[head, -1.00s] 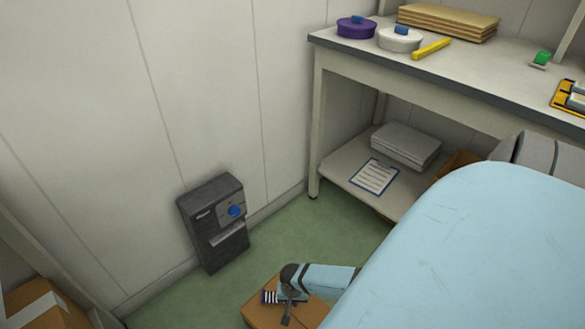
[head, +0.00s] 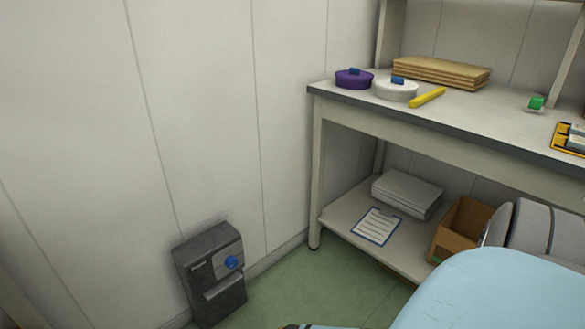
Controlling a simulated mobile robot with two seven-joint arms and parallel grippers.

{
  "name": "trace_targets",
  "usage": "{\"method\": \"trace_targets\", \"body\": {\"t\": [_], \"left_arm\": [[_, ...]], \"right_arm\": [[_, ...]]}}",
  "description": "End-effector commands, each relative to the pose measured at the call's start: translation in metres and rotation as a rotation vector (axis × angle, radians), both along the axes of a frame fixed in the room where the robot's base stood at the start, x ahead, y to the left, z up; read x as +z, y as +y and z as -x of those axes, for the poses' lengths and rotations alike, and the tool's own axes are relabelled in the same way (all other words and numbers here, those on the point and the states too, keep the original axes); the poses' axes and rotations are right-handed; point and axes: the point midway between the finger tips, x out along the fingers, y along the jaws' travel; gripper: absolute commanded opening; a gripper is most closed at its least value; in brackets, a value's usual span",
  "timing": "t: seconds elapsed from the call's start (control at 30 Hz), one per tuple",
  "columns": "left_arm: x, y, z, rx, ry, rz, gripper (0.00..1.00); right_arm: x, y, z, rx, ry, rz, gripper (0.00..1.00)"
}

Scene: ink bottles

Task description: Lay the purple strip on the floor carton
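Neither the purple strip nor the floor carton shows in the head view now. Both grippers are out of view. Only a thin sliver of an arm of mine shows at the bottom edge, left of a large light blue part of my arm at the bottom right. Whether a gripper holds anything cannot be seen.
A dark grey box with a blue knob (head: 211,272) stands against the wall. The workbench (head: 465,118) bears purple (head: 353,80) and white (head: 395,91) round containers and a yellow bar (head: 427,97). Its lower shelf holds a clipboard (head: 376,226). Green floor (head: 335,290) shows between.

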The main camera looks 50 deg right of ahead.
Motion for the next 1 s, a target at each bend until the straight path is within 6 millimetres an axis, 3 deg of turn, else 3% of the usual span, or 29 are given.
{"method": "trace_targets", "body": {"t": [0.47,0.6,1.0], "left_arm": [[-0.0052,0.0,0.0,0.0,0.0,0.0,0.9],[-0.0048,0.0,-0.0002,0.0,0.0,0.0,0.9],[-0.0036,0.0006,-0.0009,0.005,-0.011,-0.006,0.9]], "right_arm": [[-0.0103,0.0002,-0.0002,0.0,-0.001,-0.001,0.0],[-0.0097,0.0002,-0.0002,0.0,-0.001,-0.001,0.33],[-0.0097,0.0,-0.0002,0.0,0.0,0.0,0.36]]}}
